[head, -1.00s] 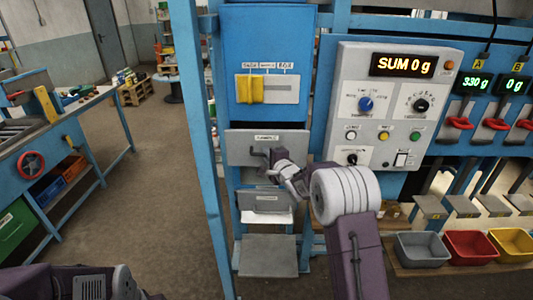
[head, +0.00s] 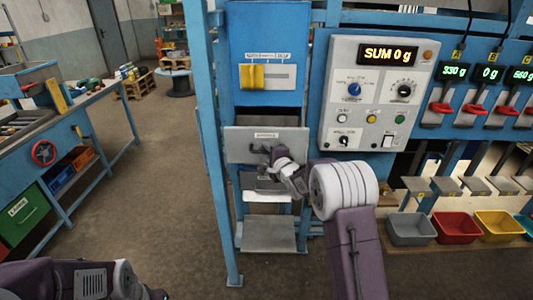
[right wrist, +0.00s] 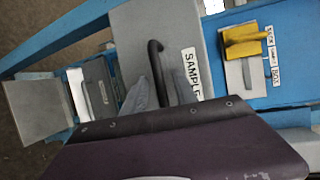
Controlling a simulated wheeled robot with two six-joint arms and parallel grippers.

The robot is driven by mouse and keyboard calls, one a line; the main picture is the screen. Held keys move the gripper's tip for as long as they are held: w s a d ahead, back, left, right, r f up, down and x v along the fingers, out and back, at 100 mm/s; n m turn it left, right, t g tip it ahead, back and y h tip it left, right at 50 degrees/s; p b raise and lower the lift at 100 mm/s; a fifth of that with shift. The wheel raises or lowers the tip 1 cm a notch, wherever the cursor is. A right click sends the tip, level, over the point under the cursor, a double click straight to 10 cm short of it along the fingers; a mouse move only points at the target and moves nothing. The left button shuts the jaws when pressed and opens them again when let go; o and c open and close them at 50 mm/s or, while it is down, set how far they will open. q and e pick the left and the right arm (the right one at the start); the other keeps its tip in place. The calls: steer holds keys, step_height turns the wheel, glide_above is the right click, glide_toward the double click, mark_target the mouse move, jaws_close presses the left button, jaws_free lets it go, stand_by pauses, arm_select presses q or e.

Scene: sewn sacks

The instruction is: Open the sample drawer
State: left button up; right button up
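The sample drawer's grey front (head: 238,145) is in the blue cabinet in the head view. It stands forward of the cabinet, with a dark opening above it. In the right wrist view its front (right wrist: 190,18) bears a "SAMPLE" label (right wrist: 191,73) and a black bar handle (right wrist: 153,50). My right gripper (head: 270,158) is at the handle. In the wrist view its two grey fingers (right wrist: 160,82) lie on either side of the handle bar and appear closed on it. The fingertips are partly hidden. Only part of my left arm shows at bottom left; its gripper is out of frame.
A yellow slider (head: 252,77) sits above the drawer. A grey flap (head: 262,182) and a lower tray (head: 269,234) are below it. A control panel (head: 377,95) stands to the right, above grey, red and yellow bins.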

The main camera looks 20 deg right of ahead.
steer(key=shift+s, duration=0.15)
steer(key=b+v, duration=0.2)
steer(key=v, duration=0.7)
steer(key=shift+b, duration=0.35)
